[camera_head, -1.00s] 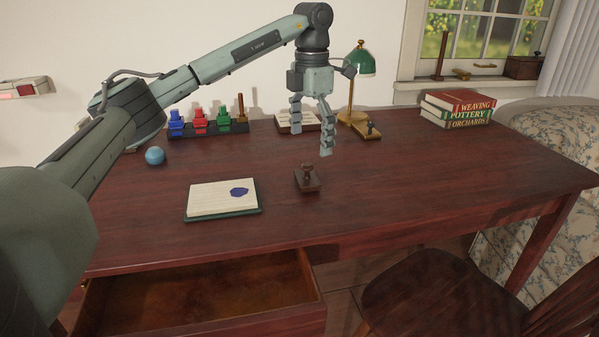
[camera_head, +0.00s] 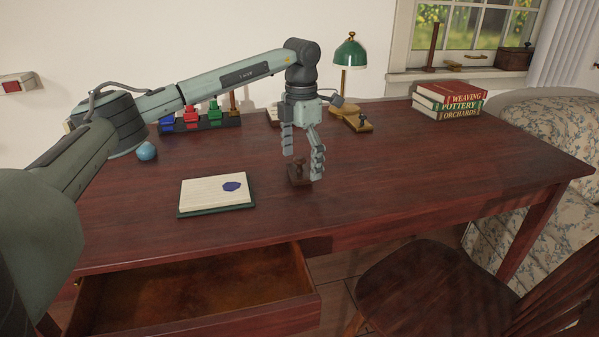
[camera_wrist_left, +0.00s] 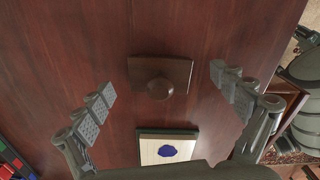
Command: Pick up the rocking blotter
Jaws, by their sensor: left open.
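The rocking blotter (camera_head: 298,174) is a small dark brown block with a round knob on top. It stands on the desk to the right of the paper pad. In the left wrist view the blotter (camera_wrist_left: 160,78) lies ahead of and between the spread fingers, with its knob facing the camera. My left gripper (camera_head: 302,166) is open, pointing down over the blotter, and its fingers partly hide it in the head view. In the left wrist view the left gripper (camera_wrist_left: 165,98) holds nothing.
A paper pad with a blue blot (camera_head: 205,193) lies to the left. A blue ball (camera_head: 146,151), an ink bottle rack (camera_head: 205,126), a green lamp (camera_head: 350,55) and stacked books (camera_head: 447,100) stand farther back. An open drawer (camera_head: 200,290) and a chair (camera_head: 430,285) are in front.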

